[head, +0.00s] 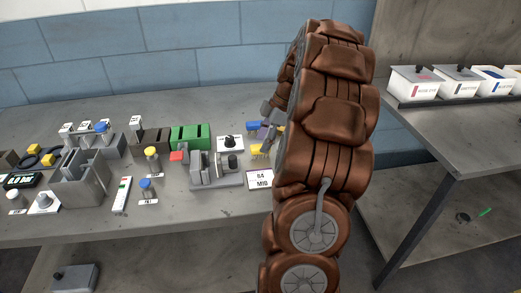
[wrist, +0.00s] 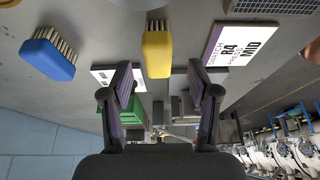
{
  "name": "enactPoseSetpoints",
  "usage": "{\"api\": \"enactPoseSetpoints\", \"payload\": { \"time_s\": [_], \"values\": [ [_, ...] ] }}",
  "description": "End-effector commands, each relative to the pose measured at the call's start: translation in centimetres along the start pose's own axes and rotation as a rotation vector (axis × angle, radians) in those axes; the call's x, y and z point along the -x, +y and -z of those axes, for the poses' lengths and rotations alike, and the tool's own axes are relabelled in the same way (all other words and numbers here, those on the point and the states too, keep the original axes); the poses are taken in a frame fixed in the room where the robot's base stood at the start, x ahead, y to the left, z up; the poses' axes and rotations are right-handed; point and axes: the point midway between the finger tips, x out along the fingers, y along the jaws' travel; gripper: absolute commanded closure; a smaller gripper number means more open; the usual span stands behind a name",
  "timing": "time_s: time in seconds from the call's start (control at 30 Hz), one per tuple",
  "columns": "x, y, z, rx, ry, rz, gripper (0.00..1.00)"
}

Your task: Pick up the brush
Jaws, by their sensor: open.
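Two brushes show in the wrist view. A yellow brush (wrist: 157,55) with bristles at its top end lies ahead of my gripper (wrist: 158,82), in line with the gap between the fingers. A blue brush (wrist: 48,58) lies to the left, outside the fingers. My gripper is open, with nothing seen held between its fingers. In the head view the yellow brush (head: 257,150) is on the bench beside my arm, partly hidden by it. The blue brush (head: 253,125) is just behind it, also partly covered.
A printed card (head: 259,179) lies near the brushes. A grey device (head: 217,170), a green box (head: 190,137) and several bottles and holders stand to the left. Labelled white bins (head: 413,82) stand on a separate bench at right. The bench front (head: 200,222) is bare.

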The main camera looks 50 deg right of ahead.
Motion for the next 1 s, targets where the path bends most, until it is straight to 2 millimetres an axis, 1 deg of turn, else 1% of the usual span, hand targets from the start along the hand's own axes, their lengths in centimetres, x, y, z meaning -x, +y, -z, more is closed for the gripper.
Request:
{"api": "enactPoseSetpoints", "payload": {
  "time_s": [0.13, 0.23, 0.3, 0.5, 1.0],
  "values": [
    [-2.0, 0.1, -0.2, -0.002, 0.002, 0.003, 0.4],
    [-3.0, 0.1, -0.2, -0.002, 0.0, 0.001, 0.4],
    [-3.3, 0.1, -0.2, -0.001, 0.0, -0.001, 0.4],
    [-3.4, 0.2, -0.2, 0.0, 0.0, -0.003, 0.41],
    [-3.3, 0.2, -0.2, 0.0, 0.0, -0.003, 0.93]
  ]
}}
